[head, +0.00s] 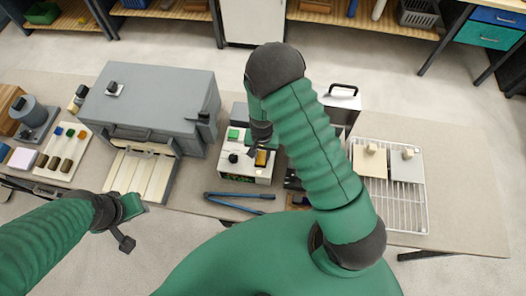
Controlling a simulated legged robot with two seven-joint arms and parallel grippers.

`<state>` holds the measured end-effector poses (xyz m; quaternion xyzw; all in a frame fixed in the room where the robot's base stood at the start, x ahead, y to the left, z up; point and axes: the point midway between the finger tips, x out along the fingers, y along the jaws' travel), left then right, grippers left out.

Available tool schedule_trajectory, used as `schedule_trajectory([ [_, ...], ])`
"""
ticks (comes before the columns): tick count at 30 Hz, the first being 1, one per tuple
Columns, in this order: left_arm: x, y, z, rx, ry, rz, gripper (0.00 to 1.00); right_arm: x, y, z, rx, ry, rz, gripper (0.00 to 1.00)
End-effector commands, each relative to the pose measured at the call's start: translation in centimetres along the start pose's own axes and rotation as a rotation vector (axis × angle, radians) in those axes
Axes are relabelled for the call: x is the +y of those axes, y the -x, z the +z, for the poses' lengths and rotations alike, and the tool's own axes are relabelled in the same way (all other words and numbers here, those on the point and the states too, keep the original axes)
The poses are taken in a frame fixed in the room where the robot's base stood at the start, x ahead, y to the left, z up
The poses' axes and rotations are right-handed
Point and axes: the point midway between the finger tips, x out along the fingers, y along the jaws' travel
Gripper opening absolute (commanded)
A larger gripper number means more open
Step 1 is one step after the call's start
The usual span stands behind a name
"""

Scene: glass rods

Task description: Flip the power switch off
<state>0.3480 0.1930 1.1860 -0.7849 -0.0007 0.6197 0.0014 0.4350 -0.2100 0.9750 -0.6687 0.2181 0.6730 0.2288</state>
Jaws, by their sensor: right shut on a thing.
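A white control box (246,175) stands at the middle of the bench, with a green patch, a black knob (233,157) and a yellow-and-black piece that looks like the power switch (261,159). My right gripper (262,143) reaches down over the box's right side and is shut at this switch. My own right arm hides part of the box and the fingertips, so the switch's position is unclear. My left gripper (128,226) hangs empty in front of the bench's front edge at the left, away from the box; its opening is unclear.
A large grey furnace (155,95) stands left of the box, with a cream slatted piece at its front. Blue-handled pliers (240,196) lie in front of the box. A wire rack (400,205) with two blocks is at right. Bare bench (462,190) lies beyond it.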

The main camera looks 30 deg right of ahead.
Motion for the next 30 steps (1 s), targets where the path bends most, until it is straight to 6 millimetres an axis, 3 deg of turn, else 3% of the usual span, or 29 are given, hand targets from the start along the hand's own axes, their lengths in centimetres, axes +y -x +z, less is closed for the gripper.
schedule_trajectory([
  [10,0.0,-0.1,0.0,0.000,0.001,0.000,0.36,0.3,0.0,-0.7,0.032,-0.004,0.006,0.00],
  [21,0.0,-1.4,0.3,0.000,0.000,0.000,0.36,0.2,0.1,0.3,0.314,0.000,0.007,0.00],
  [30,0.0,-1.4,0.3,0.000,0.001,0.000,0.36,0.2,0.4,0.2,0.350,-0.004,0.003,0.00],
])
